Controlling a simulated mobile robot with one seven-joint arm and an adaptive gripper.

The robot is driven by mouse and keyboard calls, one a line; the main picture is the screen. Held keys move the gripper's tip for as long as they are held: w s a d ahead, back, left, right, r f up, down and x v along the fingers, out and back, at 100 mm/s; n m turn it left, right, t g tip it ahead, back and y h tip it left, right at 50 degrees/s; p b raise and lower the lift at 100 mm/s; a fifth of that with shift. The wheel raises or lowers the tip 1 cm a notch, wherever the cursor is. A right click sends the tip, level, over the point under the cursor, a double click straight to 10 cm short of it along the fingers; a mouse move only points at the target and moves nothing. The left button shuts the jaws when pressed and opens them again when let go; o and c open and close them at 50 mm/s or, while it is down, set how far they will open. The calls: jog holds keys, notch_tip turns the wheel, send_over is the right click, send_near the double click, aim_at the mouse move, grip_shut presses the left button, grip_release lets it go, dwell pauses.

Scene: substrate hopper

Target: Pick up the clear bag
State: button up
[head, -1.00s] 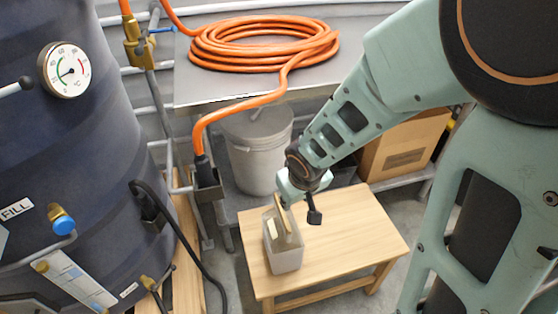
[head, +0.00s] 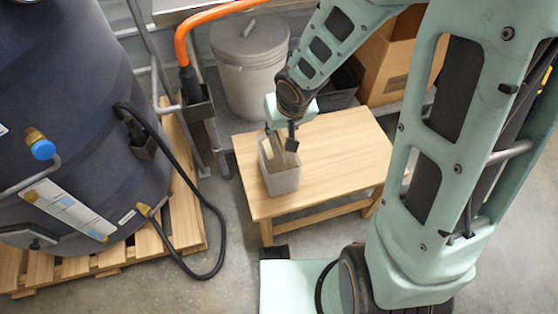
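A small grey, open-topped bin (head: 282,181) stands upright near the left end of a low wooden table (head: 345,150). I cannot make out a clear bag as a separate thing; anything inside the bin is mostly hidden by its walls and my wrist. My gripper (head: 275,148) points down at the bin's open top, with its tip at or inside the rim. A pale tan piece shows there, and I cannot tell whether it is part of the gripper or a thing in the bin. The fingers are too small and covered to read.
A large dark tank (head: 75,110) stands on a wooden pallet (head: 185,205) at the left. A black hose (head: 222,240) loops on the floor. A lidded grey bucket (head: 250,75) and a cardboard box (head: 390,62) sit behind the table. The table's right half is clear.

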aim_at(278, 155)
jog(key=b+x, duration=0.2)
jog(key=x, duration=0.1)
jog(key=shift+a+f, duration=0.2)
jog(key=shift+f, duration=0.2)
jog(key=shift+w+f+b, duration=0.3)
jog(key=shift+f+b, duration=0.05)
jog(key=shift+b, duration=0.05)
jog(key=shift+f+b, duration=0.25)
jog(key=shift+b, duration=0.05)
grip_shut()
jog(key=shift+w+a+r, duration=0.1)
dwell(0.3)
